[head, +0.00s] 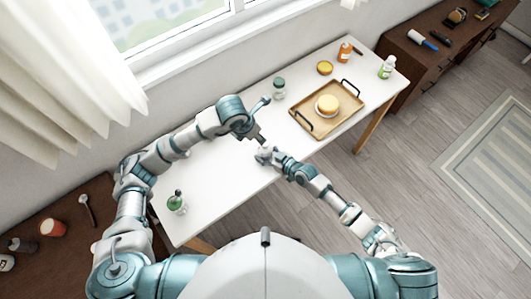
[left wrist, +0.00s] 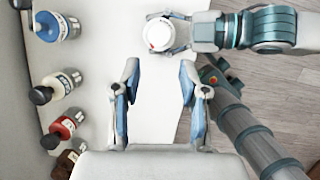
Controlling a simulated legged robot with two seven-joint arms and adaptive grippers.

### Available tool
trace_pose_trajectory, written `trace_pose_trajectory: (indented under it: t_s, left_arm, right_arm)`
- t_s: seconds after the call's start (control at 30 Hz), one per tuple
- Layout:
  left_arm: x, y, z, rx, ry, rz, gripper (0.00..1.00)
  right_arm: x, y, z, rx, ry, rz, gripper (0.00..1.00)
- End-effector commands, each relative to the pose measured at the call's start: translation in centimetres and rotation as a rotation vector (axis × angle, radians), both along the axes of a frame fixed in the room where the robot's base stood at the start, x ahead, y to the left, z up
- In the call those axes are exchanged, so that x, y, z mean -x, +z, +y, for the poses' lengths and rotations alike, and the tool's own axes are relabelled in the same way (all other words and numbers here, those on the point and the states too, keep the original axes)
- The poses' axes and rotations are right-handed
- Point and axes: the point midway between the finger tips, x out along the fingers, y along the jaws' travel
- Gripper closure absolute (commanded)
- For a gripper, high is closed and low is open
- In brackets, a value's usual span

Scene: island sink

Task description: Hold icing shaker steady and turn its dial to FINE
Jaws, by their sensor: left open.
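The icing shaker (left wrist: 158,34), seen from above in the left wrist view as a round white top with a small reddish mark, is at the end of my right arm. My right gripper (left wrist: 182,32) is shut around its side. In the head view the right gripper (head: 267,155) is over the front part of the white table, and the shaker is too small there to read. My left gripper (head: 259,137) is open and empty, just behind and above the shaker. Its spread fingers (left wrist: 160,92) show in the wrist view, with the shaker ahead of them. The dial's setting cannot be read.
A green-capped jar (head: 278,88) stands behind, and a green bottle (head: 176,204) at front left. Several bottles line the wrist view's left side, including a blue one (left wrist: 52,27).

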Motion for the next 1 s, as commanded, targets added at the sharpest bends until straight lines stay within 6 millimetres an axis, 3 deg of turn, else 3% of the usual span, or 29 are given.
trace_pose_trajectory:
  t_s: [0.07,0.17,0.3,0.4,0.53,0.67,0.77,0.9,1.0]
  left_arm:
    - [0.2,-0.3,0.1,0.014,-0.001,0.01,0.38]
    - [1.6,-0.9,-1.6,0.103,-0.016,0.064,0.38]
    - [6.4,-1.4,-6.9,0.407,-0.025,0.259,0.38]
    - [10.3,0.4,-10.9,0.724,0.029,0.474,0.38]
    - [12.5,4.9,-13.4,1.144,0.208,0.782,0.38]
    - [10.7,8.4,-12.2,1.522,0.507,1.088,0.38]
    - [7.8,8.6,-9.4,1.761,0.81,1.303,0.38]
    - [4.4,5.1,-4.9,1.973,1.266,1.529,0.38]
    - [3.4,1.7,-2.4,2.04,1.549,1.625,0.38]
  right_arm:
    - [0.3,-0.5,0.3,0.004,0.002,0.01,0.81]
    - [0.3,-0.5,0.3,0.004,0.003,0.011,0.81]
    - [0.3,-0.5,0.0,0.002,0.004,0.01,0.81]
    - [0.3,-0.5,-0.2,0.001,0.004,0.01,0.81]
    - [0.4,-0.5,-0.5,-0.001,0.003,0.011,0.81]
    - [0.3,-0.5,-0.4,0.0,0.003,0.01,0.81]
    - [0.3,-0.5,-0.2,0.003,0.003,0.011,0.81]
    - [0.2,-0.6,-0.1,0.004,0.002,0.011,0.81]
    - [0.2,-0.6,0.0,0.004,0.003,0.012,0.81]
